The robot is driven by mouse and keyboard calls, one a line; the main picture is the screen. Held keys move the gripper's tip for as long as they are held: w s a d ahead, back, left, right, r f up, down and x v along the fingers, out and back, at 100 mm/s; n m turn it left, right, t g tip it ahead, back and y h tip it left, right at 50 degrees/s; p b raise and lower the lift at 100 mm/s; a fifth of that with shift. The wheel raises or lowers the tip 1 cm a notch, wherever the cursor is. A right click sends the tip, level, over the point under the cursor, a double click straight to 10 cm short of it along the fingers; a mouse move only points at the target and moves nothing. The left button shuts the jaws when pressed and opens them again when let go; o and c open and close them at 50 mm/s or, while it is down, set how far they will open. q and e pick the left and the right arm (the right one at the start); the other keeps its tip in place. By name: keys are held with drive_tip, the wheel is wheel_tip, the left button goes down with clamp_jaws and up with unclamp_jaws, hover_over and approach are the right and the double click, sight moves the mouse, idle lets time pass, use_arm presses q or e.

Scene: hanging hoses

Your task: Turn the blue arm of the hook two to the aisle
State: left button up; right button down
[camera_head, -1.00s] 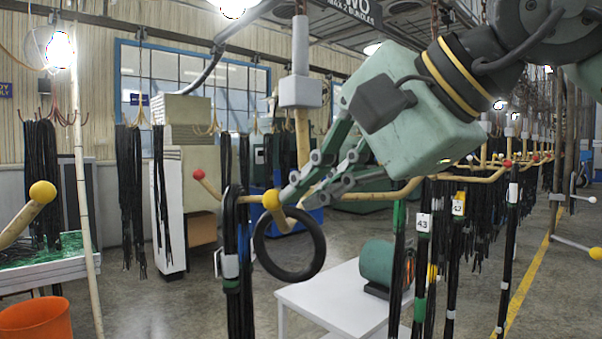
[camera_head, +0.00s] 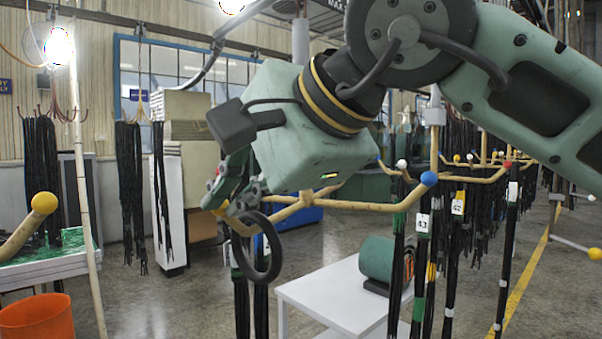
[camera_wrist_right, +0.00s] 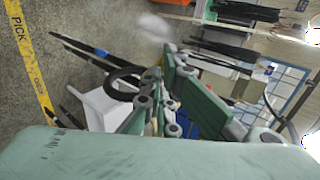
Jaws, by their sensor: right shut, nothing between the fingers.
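Hook two hangs from a post (camera_head: 300,42) in the head view. Its blue-tipped arm (camera_head: 385,205) reaches right, ending in a blue ball (camera_head: 429,178). A black ring (camera_head: 262,262) and black hoses hang at the hook's left side. The ring also shows in the wrist view (camera_wrist_right: 122,84). My right gripper (camera_head: 222,195) is shut and empty, just above the ring at the hook's left side. In the wrist view its fingers (camera_wrist_right: 158,82) are close together. I cannot tell whether they touch the hook. My left gripper is out of view.
A white table (camera_head: 340,296) with a green motor (camera_head: 378,258) stands below the hook. Numbered hose bundles (camera_head: 422,245) hang to its right. A yellow floor line (camera_head: 525,285) lies farther right. An orange bucket (camera_head: 37,318) and a yellow-tipped arm (camera_head: 22,224) are at left.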

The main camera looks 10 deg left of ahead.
drive_tip(key=shift+w+a, duration=0.1)
drive_tip(key=shift+a, duration=0.65)
drive_tip(key=shift+d+r+p, duration=2.1)
drive_tip(key=shift+r+p, duration=1.55)
drive_tip(key=shift+r, duration=0.9)
drive_tip(key=s+d+b, duration=0.4)
drive_tip(key=s+d, duration=0.2)
drive_tip(key=d, duration=0.3)
drive_tip(key=shift+s+d, duration=0.2)
drive_tip(key=shift+d, duration=0.2)
drive_tip(key=shift+f, duration=0.1)
